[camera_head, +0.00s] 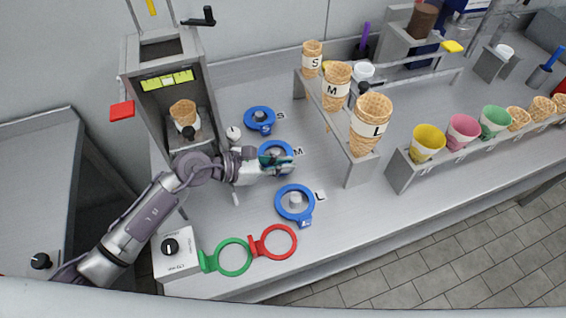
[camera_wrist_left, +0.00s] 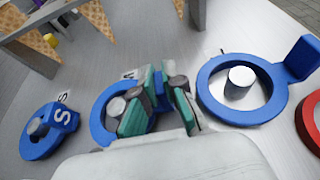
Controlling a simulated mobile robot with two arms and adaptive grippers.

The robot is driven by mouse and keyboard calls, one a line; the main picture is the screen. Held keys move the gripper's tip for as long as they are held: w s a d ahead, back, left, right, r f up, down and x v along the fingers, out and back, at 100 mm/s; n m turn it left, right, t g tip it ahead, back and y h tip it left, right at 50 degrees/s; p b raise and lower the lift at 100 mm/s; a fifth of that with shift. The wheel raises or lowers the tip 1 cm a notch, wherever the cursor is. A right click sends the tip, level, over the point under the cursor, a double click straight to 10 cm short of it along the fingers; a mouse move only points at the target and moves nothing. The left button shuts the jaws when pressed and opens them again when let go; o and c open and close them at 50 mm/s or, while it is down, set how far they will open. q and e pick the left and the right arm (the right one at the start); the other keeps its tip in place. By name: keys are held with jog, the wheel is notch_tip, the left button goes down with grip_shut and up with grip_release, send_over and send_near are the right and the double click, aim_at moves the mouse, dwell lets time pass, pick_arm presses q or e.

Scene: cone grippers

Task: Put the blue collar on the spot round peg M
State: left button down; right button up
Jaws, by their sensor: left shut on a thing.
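The blue collar in the middle (camera_head: 264,147) is at the spot marked M. In the left wrist view the same collar (camera_wrist_left: 99,113) has its ring around a round metal peg (camera_wrist_left: 117,106). My left gripper (camera_head: 287,160) is shut on the collar's tab, and its teal-padded fingers (camera_wrist_left: 160,95) hide part of the ring. I cannot tell whether the collar rests on the table or is slightly above it. My right gripper is not in view.
Blue collars stand around the S peg (camera_head: 260,124) and L peg (camera_head: 306,218). A green ring (camera_head: 246,262) and a red ring (camera_head: 293,246) lie at the front. A cone rack (camera_head: 358,170) stands to the right, a machine (camera_head: 132,66) at left.

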pick_arm(q)
jog(key=shift+f, duration=0.1)
jog(key=c, duration=1.7)
grip_release()
jog(key=o, duration=0.4)
jog(key=shift+o, duration=0.2)
jog(key=shift+r, duration=0.25)
jog(key=v, duration=1)
jog(key=shift+s+a+f, duration=0.15)
jog(key=shift+s+a, duration=0.05)
jog(key=shift+a, duration=0.15)
jog(key=shift+s+a+r, duration=0.25)
jog(key=shift+a+r, duration=0.15)
jog(key=shift+a, duration=0.15)
